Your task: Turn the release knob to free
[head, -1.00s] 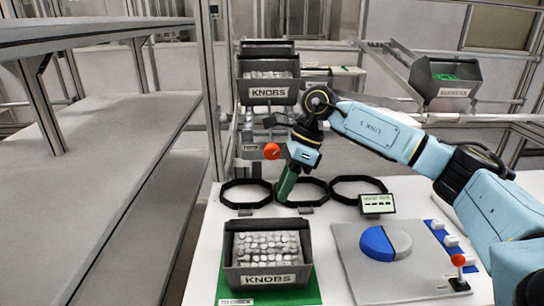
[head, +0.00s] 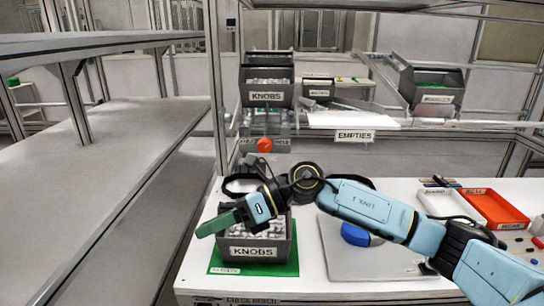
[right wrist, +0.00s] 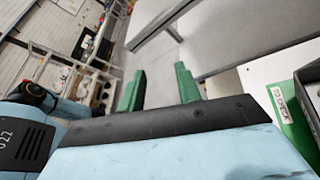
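The release knob looks to be the round orange-red knob (head: 265,145) on a grey panel low on the rack behind the bench. Small labels sit on both sides of it, too small to read surely. Which way it is turned I cannot tell. My right gripper (head: 217,224) has green fingers and hangs over the left side of the knobs bin, nearer to me than the knob and apart from it. In the right wrist view, the fingers (right wrist: 160,88) stand apart with nothing between them. My left gripper is not in view.
A grey KNOBS bin (head: 256,254) stands on a green mat (head: 285,268) at the bench front. Dark rings behind it are partly hidden by my arm. A blue disc (head: 354,234) sits on a grey plate. Red (head: 495,207) and white trays stand right. A walkway lies left.

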